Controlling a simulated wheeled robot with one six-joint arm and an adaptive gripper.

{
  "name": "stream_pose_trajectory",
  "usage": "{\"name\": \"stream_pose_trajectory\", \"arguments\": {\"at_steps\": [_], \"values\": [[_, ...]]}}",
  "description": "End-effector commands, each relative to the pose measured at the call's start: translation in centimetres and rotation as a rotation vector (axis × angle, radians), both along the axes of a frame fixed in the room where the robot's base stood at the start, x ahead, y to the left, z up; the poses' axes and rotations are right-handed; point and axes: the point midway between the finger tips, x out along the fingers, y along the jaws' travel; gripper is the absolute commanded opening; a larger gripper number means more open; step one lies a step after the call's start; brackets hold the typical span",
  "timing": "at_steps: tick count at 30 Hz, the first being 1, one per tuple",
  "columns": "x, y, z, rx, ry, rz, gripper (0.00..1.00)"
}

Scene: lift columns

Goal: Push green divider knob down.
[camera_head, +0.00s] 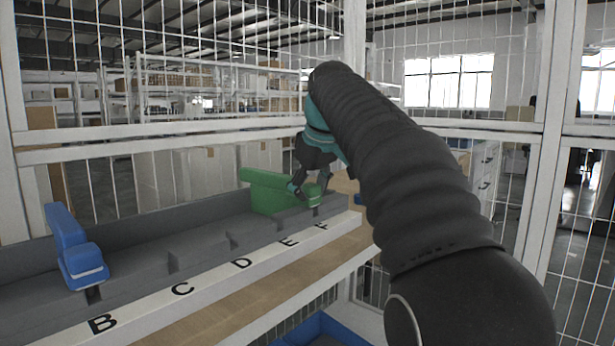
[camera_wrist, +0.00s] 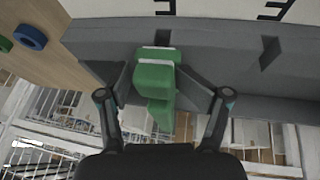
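The green divider (camera_head: 265,190) stands in the grey slotted rail at the right, its knob end by the letter F. In the wrist view the green divider (camera_wrist: 155,80) is in the middle, its knob over a slot. My gripper (camera_head: 311,190) is at the knob, pointing down. In the wrist view my gripper (camera_wrist: 160,88) has its fingers apart, one on each side of the green knob, with gaps visible beside it. Whether either fingertip touches it I cannot tell. My arm covers the right of the head view.
A blue divider (camera_head: 75,250) stands in the rail near B. The grey rail (camera_head: 190,243) between the dividers has empty slots. A white lettered strip (camera_head: 205,281) runs along its front. A blue ring (camera_wrist: 30,37) lies on the wooden board. White wire-mesh fencing (camera_head: 185,170) stands behind.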

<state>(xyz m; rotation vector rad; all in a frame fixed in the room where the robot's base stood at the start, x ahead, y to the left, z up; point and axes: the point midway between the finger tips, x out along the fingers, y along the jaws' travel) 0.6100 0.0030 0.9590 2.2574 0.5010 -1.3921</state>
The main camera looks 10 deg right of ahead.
Motion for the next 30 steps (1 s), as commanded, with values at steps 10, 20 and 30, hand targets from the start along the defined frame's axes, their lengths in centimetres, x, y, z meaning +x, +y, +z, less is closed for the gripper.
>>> {"name": "stream_pose_trajectory", "arguments": {"at_steps": [10,20,30], "values": [[-0.3,-0.2,1.1,0.0,0.0,-0.002,0.62],[-1.6,-0.4,3.7,0.001,-0.001,-0.002,0.62],[-2.8,-0.6,5.9,0.001,-0.002,-0.001,0.62]]}}
